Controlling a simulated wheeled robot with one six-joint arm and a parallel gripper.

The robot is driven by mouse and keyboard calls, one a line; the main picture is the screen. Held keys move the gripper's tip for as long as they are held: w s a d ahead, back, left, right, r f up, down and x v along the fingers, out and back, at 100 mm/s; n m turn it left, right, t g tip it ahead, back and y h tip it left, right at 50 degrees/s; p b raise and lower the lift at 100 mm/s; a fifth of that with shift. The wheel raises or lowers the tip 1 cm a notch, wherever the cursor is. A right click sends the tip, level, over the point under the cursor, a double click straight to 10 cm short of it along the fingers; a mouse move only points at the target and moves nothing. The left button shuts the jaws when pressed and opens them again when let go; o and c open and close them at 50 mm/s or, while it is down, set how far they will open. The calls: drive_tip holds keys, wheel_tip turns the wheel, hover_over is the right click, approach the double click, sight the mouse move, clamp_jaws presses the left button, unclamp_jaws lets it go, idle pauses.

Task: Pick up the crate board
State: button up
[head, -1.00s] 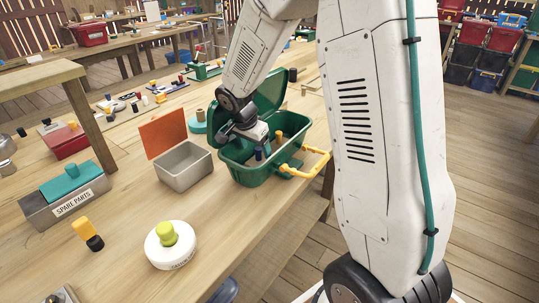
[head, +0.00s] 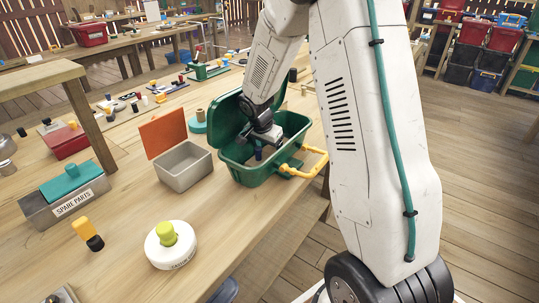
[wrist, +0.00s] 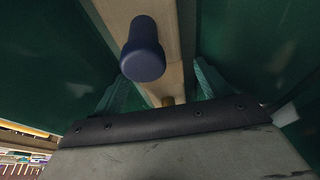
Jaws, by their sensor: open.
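The crate board is a pale wooden strip (wrist: 178,30) in the wrist view, running along the green crate's floor. In the head view the blue peg (head: 258,154) shows inside the open green crate (head: 240,172); the strip itself is hidden there. My gripper (head: 264,138) is down in the crate. In the wrist view my gripper (wrist: 165,88) is open, with one teal finger on each side of the strip; contact cannot be told.
The crate's green lid (head: 228,117) stands open behind my wrist, and its yellow handle (head: 312,165) hangs at the right. A grey box (head: 184,170) with an orange lid (head: 163,132) stands left of the crate. A white round container (head: 170,252) sits nearer the front.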

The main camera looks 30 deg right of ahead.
drive_tip(key=shift+c, duration=0.4)
drive_tip(key=c, duration=1.2)
drive_tip(key=shift+o, duration=0.2)
drive_tip(key=shift+r, duration=0.1)
